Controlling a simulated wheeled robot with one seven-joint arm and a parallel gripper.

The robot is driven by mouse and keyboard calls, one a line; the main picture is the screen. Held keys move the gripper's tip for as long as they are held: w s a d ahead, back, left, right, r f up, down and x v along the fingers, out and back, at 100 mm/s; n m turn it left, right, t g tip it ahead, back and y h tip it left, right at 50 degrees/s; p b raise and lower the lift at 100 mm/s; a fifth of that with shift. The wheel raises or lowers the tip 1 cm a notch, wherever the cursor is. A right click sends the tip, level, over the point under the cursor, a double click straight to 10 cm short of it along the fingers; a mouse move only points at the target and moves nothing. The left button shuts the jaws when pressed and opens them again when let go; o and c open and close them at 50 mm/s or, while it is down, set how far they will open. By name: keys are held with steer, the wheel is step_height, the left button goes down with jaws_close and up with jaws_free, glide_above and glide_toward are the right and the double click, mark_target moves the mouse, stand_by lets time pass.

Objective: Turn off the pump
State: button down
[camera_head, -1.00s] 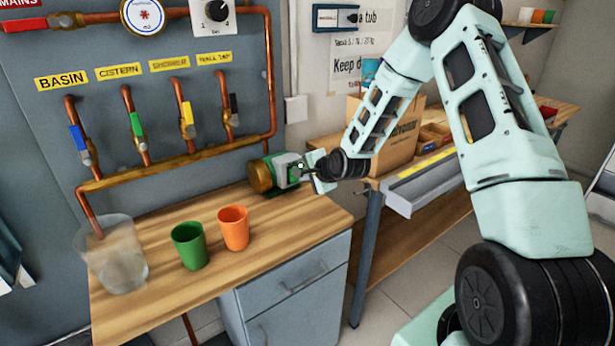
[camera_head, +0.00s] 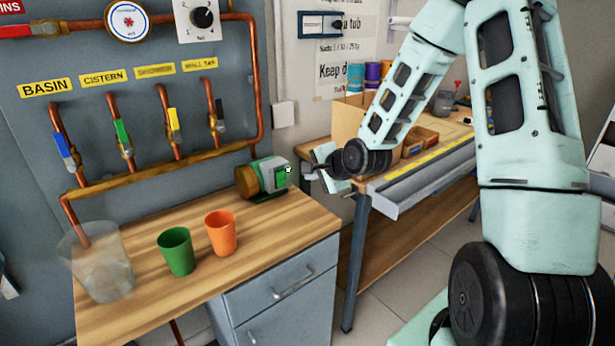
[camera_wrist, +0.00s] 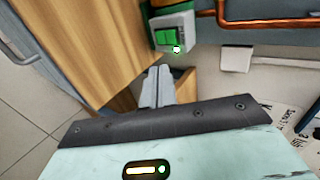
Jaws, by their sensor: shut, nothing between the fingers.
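The pump (camera_head: 262,178) sits at the back right of the wooden counter, with a brass end on the left and a grey-and-green body. A green switch block with a small pale round spot is on its right end, and the wrist view shows this block (camera_wrist: 168,37) on a light grey housing at the top. My gripper (camera_head: 308,172) is just right of the pump with a gap between them. In the wrist view its fingers (camera_wrist: 157,72) are together, empty, pointing toward the switch block and apart from it.
A green cup (camera_head: 176,252), an orange cup (camera_head: 221,233) and a clear container (camera_head: 103,270) stand on the counter (camera_head: 250,262). Copper pipes with coloured valve handles run along the wall panel (camera_head: 60,115). A second bench (camera_head: 425,165) with a box stands at the right.

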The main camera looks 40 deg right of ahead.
mark_target(284, 183)
steer(key=f+t+b, duration=0.1)
steer(key=f, duration=0.1)
steer(key=s+f+t+b, duration=0.1)
steer(key=f+b, duration=0.1)
steer(key=f+t+b, duration=0.1)
steer(key=f, duration=0.2)
steer(key=shift+s+d+n+y+b, duration=0.1)
steer(key=shift+s+n+y+b, duration=0.05)
steer(key=shift+n+y+b, duration=0.2)
steer(key=shift+s+d+f+t+b, duration=0.1)
steer(key=shift+s+f+t+b, duration=0.35)
steer(key=shift+t, duration=0.35)
steer(key=shift+d+r+t, duration=0.1)
steer(key=shift+r+t, duration=0.1)
steer(key=shift+t, duration=0.1)
steer(key=shift+r, duration=0.1)
steer(key=w, duration=0.4)
steer(key=w+f, duration=0.1)
steer(key=w, duration=0.4)
steer(key=w+f+p, duration=0.1)
steer(key=w, duration=0.3)
steer(key=shift+w+a, duration=0.2)
steer(key=shift+a, duration=0.05)
steer(key=shift+w+f, duration=0.15)
steer(key=shift+w, duration=0.05)
